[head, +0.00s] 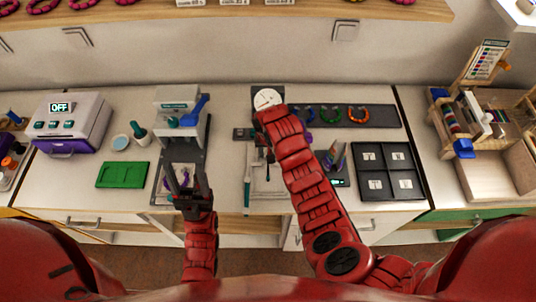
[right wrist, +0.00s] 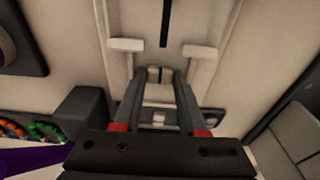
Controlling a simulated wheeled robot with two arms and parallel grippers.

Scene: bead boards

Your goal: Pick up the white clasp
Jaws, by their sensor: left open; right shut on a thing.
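In the right wrist view, my right gripper (right wrist: 160,76) has its dark fingers closed in toward each other over a pale fixture. A small white piece (right wrist: 159,118), which looks like the white clasp, shows between the fingers; its exact contact with the tips is hard to see. My left gripper (head: 181,176) is open and empty, above the dark base of the grey press-like device on the left.
The grey device (head: 177,105) with a blue lever stands behind my left gripper. A green tray (head: 123,175) lies left of it. A dark board (head: 384,116) with coloured bead rings and a black four-part tray (head: 388,171) lie right of my right arm. A wooden loom-like rack (head: 473,115) stands far right.

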